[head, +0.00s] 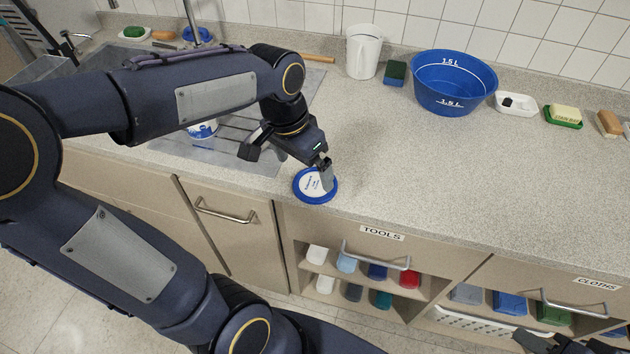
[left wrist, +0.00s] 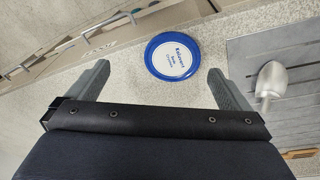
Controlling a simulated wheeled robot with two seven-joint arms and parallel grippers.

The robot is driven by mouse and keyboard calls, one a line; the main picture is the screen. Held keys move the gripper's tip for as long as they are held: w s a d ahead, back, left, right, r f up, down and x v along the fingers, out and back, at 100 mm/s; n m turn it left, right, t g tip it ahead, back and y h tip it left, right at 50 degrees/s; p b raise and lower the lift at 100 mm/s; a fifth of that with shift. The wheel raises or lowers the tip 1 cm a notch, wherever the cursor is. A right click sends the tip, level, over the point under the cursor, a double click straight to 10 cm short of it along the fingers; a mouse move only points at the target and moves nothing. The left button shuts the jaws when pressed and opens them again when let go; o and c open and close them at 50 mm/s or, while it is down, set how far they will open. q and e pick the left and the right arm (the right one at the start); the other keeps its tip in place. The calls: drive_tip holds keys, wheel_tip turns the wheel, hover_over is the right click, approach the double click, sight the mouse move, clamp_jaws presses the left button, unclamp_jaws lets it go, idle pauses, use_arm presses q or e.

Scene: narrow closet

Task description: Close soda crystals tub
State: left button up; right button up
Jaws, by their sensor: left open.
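A round lid with a blue rim and white printed label (head: 313,186) lies flat on the counter near its front edge. It also shows in the left wrist view (left wrist: 172,56), beyond and between the fingertips. My left gripper (head: 287,166) is open above the counter, one finger in front of the lid's right part; nothing is held. Its fingers are spread wide in the left wrist view (left wrist: 159,70). A white and blue tub (head: 203,131) stands in the sink area, mostly hidden behind my left arm. Part of my right gripper (head: 565,343) shows at the bottom right edge.
The counter's middle is clear. A metal scoop (left wrist: 270,82) lies right of the lid in the left wrist view.

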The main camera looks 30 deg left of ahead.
use_arm(q)
drive_tip(key=m+g+y, duration=0.1)
drive_tip(key=m, duration=0.1)
approach(315, 183)
drive_tip(key=shift+w+d, duration=0.1)
drive_tip(key=shift+w, duration=0.15)
drive_tip(key=shift+f, duration=1.25)
drive_tip(key=shift+s+d+f, duration=0.1)
drive_tip(key=shift+f, duration=2.5)
drive_tip(key=shift+c, duration=0.4)
drive_tip(key=c, duration=0.6)
